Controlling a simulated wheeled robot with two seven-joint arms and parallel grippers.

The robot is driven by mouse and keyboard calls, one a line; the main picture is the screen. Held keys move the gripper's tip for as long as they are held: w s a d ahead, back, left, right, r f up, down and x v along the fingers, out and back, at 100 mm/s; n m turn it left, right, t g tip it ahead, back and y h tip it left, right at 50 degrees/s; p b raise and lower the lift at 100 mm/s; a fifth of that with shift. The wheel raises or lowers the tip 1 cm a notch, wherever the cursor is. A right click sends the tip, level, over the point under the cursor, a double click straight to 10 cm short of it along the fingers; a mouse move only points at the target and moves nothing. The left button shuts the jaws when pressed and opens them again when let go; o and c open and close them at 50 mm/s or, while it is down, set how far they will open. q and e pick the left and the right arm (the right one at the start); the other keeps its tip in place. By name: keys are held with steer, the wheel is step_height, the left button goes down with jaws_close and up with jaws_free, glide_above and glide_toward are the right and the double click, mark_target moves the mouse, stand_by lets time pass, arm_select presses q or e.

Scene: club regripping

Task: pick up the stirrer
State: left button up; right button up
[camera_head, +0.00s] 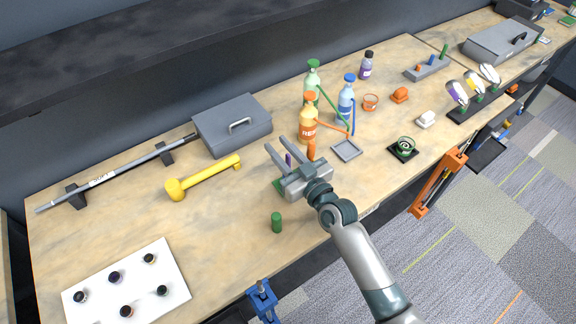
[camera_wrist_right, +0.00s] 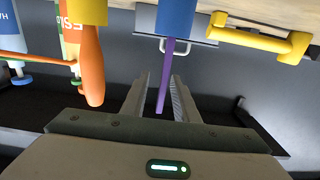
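A thin purple stick (camera_wrist_right: 166,75), which looks like the stirrer, rises from a blue block (camera_wrist_right: 181,18) in the right wrist view. In the head view, only a short purple piece (camera_head: 288,160) shows between the fingers of my right gripper (camera_head: 275,143). The right gripper is open, with one finger on each side of the stick (camera_wrist_right: 160,92). I cannot tell whether either finger touches it. An orange-handled tool (camera_wrist_right: 91,65) stands beside it and also shows in the head view (camera_head: 311,149). My left gripper is not in view.
Orange (camera_head: 308,127), green (camera_head: 312,80) and blue (camera_head: 346,100) bottles stand just behind the gripper. A yellow mallet (camera_head: 204,177) lies to the left, before a grey case (camera_head: 232,125). A green cylinder (camera_head: 277,222) stands near the front.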

steer(key=shift+c, duration=0.6)
jaws_close()
steer(key=shift+r, duration=0.1)
step_height(320, 180, up, 10)
steer(key=b, duration=0.1)
steer(key=shift+b, duration=0.3)
stand_by(0.5)
